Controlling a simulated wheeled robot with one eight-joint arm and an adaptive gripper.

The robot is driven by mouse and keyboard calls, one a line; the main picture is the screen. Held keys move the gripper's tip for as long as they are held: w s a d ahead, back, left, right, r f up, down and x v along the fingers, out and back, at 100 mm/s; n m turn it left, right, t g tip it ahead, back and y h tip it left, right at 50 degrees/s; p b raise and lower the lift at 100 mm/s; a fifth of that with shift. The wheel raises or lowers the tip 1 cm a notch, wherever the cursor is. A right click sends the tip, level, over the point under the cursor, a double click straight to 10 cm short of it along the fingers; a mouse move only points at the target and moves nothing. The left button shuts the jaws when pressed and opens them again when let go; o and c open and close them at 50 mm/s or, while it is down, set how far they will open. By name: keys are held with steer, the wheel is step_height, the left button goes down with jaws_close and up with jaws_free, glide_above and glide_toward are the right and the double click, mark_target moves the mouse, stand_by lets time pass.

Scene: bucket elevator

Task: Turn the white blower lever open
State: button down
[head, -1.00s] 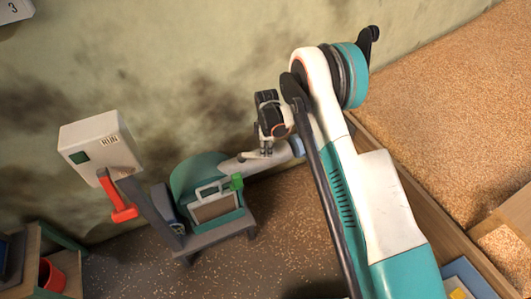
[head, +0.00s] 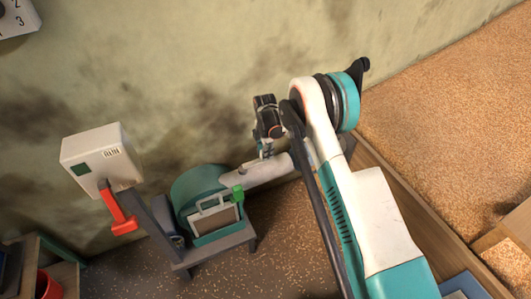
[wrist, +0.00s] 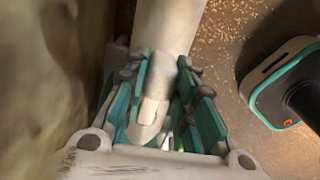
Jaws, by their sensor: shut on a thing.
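My gripper (wrist: 165,105) has teal-and-grey fingers closed around a small white lever (wrist: 153,108) with a rounded end. The lever lies in line with the pale blower pipe (wrist: 169,22) in the wrist view. In the head view my gripper (head: 265,152) reaches down to the white pipe (head: 250,177) at the right of the teal blower (head: 190,185). The lever is too small and too covered by the gripper to make out in the head view.
A white control box (head: 98,158) with a red handle (head: 118,208) stands left of the blower. The rough wall (head: 160,60) is close behind the gripper. A wooden-edged bin of grain (head: 440,120) lies at the right. Speckled floor (head: 285,235) is open below the pipe.

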steer(key=shift+w, duration=0.1)
steer(key=c, duration=1.3)
jaws_free()
steer(key=shift+r, duration=0.15)
step_height(320, 180, up, 12)
steer(key=shift+f, duration=0.15)
